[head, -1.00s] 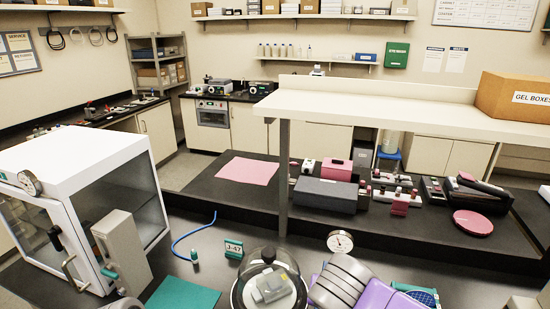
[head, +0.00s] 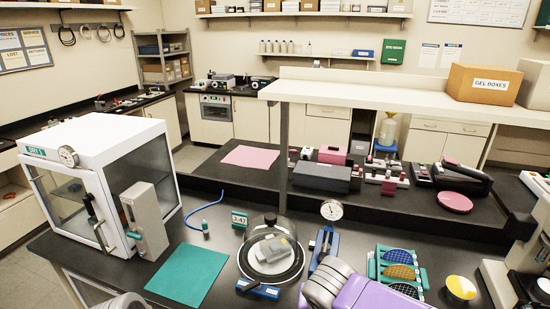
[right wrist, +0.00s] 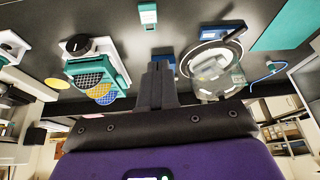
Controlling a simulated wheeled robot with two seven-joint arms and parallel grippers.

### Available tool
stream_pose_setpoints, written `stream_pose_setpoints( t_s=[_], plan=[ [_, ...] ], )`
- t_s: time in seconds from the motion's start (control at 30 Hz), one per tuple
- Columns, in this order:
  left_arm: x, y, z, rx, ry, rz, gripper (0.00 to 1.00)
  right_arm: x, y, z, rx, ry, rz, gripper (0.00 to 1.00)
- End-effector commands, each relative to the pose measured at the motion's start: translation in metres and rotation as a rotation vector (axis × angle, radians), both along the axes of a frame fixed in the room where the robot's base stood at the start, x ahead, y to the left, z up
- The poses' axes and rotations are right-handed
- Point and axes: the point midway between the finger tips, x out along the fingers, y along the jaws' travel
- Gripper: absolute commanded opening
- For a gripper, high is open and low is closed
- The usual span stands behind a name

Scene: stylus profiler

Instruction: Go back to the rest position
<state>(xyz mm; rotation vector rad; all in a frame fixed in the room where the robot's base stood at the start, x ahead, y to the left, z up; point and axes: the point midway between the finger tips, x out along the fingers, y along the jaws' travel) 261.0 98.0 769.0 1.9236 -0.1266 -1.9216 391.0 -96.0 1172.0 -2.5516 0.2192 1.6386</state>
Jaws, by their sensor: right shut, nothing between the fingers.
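My right arm, purple with a grey ridged part (head: 328,284), comes in at the bottom centre of the head view, over the front of the dark bench. My right gripper (right wrist: 158,68) is shut and empty in the right wrist view, its dark fingers pressed together. Its fingertips do not show clearly in the head view. A blue fixture (right wrist: 166,60) shows just beyond them in the wrist view. My left gripper is not in view; only a grey rounded part of my own body shows at the bottom left of the head view.
A glass dome (head: 270,250) covers a grey object left of my right arm. A wafer rack (head: 398,268) and yellow disc (head: 461,287) stand right of it. A white cabinet (head: 100,180) stands left, with a teal mat (head: 188,275) nearby. A raised shelf (head: 390,96) spans behind.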

Motion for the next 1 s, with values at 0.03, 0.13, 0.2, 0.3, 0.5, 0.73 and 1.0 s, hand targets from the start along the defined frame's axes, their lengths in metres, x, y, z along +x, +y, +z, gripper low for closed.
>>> stream_pose_setpoints(
  t_s=[0.03,0.13,0.2,0.3,0.5,0.73,1.0],
  plan=[
    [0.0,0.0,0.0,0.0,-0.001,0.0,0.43,0.002,0.003,-0.02,0.009,0.039,0.021,0.0],
    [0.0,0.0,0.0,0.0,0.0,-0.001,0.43,0.004,0.011,-0.057,0.045,0.106,0.074,0.0],
    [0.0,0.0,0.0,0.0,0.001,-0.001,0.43,0.004,0.017,-0.088,0.081,0.156,0.111,0.0],
    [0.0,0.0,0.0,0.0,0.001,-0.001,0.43,-0.001,0.024,-0.142,0.151,0.238,0.158,0.0],
    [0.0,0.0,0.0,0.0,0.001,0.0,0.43,-0.035,0.029,-0.265,0.349,0.365,0.176,0.0],
    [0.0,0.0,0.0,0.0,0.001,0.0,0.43,-0.088,0.017,-0.358,0.451,0.391,0.089,0.0],
    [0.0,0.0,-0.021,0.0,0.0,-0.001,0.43,-0.132,-0.001,-0.425,0.432,0.386,0.019,0.0]
  ],
)
